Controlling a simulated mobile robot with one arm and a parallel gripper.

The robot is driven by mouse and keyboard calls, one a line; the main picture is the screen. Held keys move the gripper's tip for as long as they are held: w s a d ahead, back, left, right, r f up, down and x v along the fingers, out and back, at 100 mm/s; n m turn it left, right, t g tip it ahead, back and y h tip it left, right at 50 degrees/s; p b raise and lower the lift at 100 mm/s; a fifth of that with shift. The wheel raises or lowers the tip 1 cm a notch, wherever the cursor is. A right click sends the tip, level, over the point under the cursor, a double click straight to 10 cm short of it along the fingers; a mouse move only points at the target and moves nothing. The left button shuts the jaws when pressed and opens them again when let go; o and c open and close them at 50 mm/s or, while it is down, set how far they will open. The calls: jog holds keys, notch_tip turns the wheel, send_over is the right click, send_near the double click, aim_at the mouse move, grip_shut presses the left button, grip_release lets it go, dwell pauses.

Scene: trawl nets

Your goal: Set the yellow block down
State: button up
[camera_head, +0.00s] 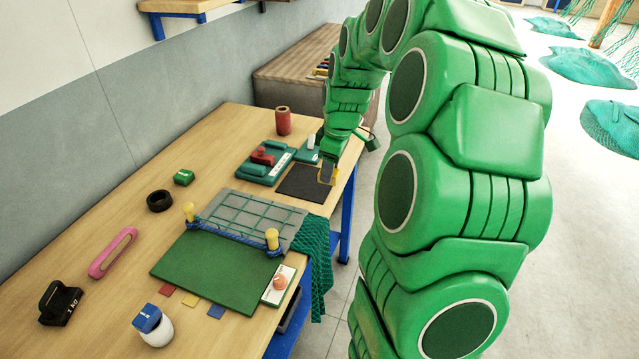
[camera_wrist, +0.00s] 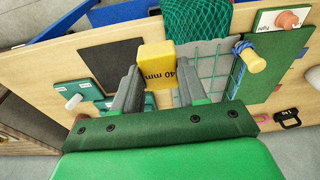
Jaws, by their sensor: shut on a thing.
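The yellow block (camera_wrist: 157,52), marked "40 mm", is between the two grey fingers of my gripper (camera_wrist: 152,84) in the wrist view. The gripper is shut on it. In the head view my gripper (camera_head: 328,163) points down at the right side of the dark square mat (camera_head: 300,184), near the table's right edge. I cannot tell whether the block touches the surface below. The dark mat (camera_wrist: 113,66) is bare in the wrist view, to the left of the block.
A green tray with a red-knobbed piece (camera_head: 262,158) and a red cylinder (camera_head: 283,121) stand behind the mat. A grid panel (camera_head: 248,215) with yellow-topped posts and a draped green net (camera_head: 314,255) lie in front. The wooden table (camera_head: 118,215) has free room at left.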

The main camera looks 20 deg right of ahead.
jog(key=s+a, duration=0.3)
jog(key=s, duration=0.1)
jog(key=w+d+f, duration=0.1)
jog(key=w+f, duration=0.2)
jog(key=w, duration=0.1)
jog(key=w+d+f, duration=0.1)
jog(key=w+f, duration=0.2)
jog(key=w, duration=0.1)
jog(key=w+d+f, duration=0.1)
jog(key=w+f, duration=0.2)
jog(key=w, duration=0.2)
jog(key=shift+w+f, duration=0.4)
jog(key=shift+f, duration=1.6)
jog(key=shift+f, duration=0.1)
jog(key=o, duration=1.1)
jog(key=shift+c, duration=0.2)
